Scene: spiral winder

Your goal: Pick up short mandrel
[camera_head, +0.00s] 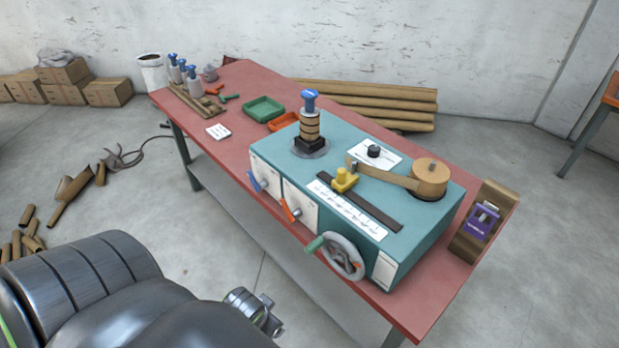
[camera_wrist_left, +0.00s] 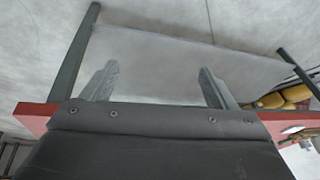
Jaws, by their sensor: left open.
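Several blue-topped metal mandrels show in the head view. Three stand upright at the far left end of the red table, and the nearest mandrel (camera_head: 195,84) is beside the wooden strips. I cannot tell which of them is the short one. Another blue-topped mandrel (camera_head: 310,122), with brown bands around it, stands upright on the teal winder (camera_head: 395,240). My left gripper (camera_head: 268,314) is low in front of the table, well apart from all the mandrels. In the left wrist view its two fingers (camera_wrist_left: 158,82) are spread with nothing between them. My right gripper is not in view.
The red table (camera_head: 225,158) holds a green tray (camera_head: 263,108), an orange tray (camera_head: 284,122) and a white card (camera_head: 218,132). A handwheel (camera_head: 343,257) sticks out of the winder's front. Brown tubes (camera_head: 30,235) lie on the floor at left.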

